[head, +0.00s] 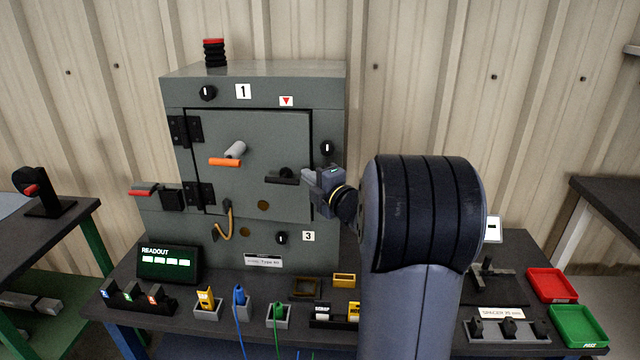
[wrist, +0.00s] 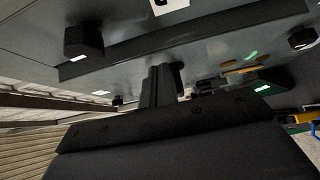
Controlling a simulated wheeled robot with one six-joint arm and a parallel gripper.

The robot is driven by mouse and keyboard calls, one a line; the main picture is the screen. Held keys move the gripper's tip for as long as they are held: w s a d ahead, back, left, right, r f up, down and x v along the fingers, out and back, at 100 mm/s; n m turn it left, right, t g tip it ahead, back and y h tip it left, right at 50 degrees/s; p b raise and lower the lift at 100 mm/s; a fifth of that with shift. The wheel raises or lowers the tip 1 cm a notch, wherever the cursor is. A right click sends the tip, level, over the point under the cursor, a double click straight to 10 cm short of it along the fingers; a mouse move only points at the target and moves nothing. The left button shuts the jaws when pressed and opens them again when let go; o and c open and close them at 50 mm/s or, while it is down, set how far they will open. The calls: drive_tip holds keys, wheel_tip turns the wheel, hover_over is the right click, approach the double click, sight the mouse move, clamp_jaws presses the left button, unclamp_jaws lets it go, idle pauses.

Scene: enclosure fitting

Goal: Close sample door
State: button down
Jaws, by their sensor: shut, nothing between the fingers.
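The grey sample door (head: 215,180) is on the front of the grey enclosure (head: 330,95), with black hinges (head: 193,130) on its left. A dark line runs along its top and right edges; I cannot tell whether it sits fully flush. A black handle (head: 283,178) is at its right side, and a grey knob with an orange bar (head: 226,161) is at its upper middle. My gripper (head: 308,178) is shut and empty at the door's right edge, just right of the black handle. I cannot tell if it touches. Its fingers (wrist: 162,85) also show close to the grey face in the wrist view.
Black knobs (head: 327,148) (head: 281,238) stand out from the enclosure beside and below the door. A readout (head: 169,264), coloured plugs and blocks crowd the bench in front. Red (head: 552,285) and green (head: 578,327) trays lie at right.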

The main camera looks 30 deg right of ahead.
sight(310, 167)
drive_tip(key=shift+w, duration=0.5)
drive_tip(key=shift+w+d+r, duration=0.25)
drive_tip(key=shift+w+d, duration=0.75)
drive_tip(key=shift+w, duration=0.1)
